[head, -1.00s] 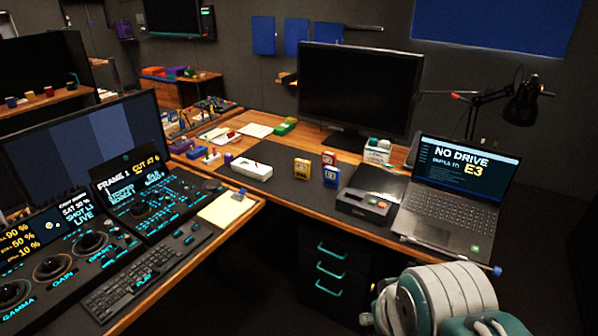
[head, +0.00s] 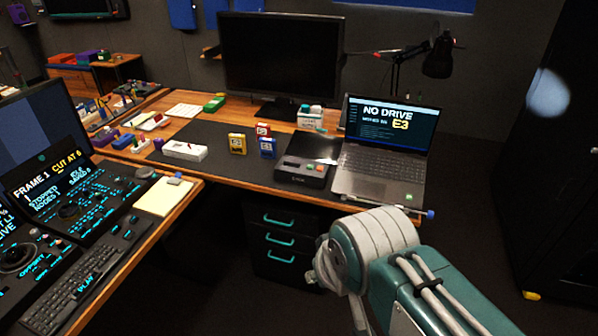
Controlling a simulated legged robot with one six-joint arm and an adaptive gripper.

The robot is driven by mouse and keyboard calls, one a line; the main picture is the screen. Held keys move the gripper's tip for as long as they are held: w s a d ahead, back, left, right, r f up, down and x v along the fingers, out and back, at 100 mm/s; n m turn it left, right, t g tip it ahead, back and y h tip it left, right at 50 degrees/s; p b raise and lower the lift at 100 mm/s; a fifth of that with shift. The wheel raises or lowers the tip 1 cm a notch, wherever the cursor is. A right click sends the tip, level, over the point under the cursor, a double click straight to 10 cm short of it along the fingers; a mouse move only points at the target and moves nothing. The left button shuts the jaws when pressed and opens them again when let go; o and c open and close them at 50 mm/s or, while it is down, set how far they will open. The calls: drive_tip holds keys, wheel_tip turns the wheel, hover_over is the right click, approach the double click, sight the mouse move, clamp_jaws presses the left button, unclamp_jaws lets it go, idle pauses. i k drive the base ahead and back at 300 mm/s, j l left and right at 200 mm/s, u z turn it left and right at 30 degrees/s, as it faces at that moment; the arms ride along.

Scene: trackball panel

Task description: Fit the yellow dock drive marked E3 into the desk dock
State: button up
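The yellow drive (head: 237,144) stands upright on the dark desk mat, left of a red drive (head: 263,130) and a blue drive (head: 267,148). Its marking is too small to read. The dark desk dock (head: 302,173) sits at the desk's front edge, left of the laptop (head: 378,160). The laptop screen reads "NO DRIVE" and "E3". My arm rises at the lower right, in front of the desk. My gripper's fingers cannot be made out, so whether it is open is unclear.
A white box (head: 184,150) lies on the mat left of the drives. A large monitor (head: 279,63) stands behind, and a lamp (head: 437,55) at the back right. A notepad (head: 164,196) and control panels fill the left desk. Open floor shows right of the drawers (head: 281,240).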

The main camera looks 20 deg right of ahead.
sight(288, 170)
drive_tip(key=i+j+z, duration=0.35)
drive_tip(key=i+j, duration=0.4)
drive_tip(key=i, duration=0.15)
drive_tip(key=i+j+z, duration=0.3)
drive_tip(key=i+j, duration=0.55)
drive_tip(key=j, duration=0.1)
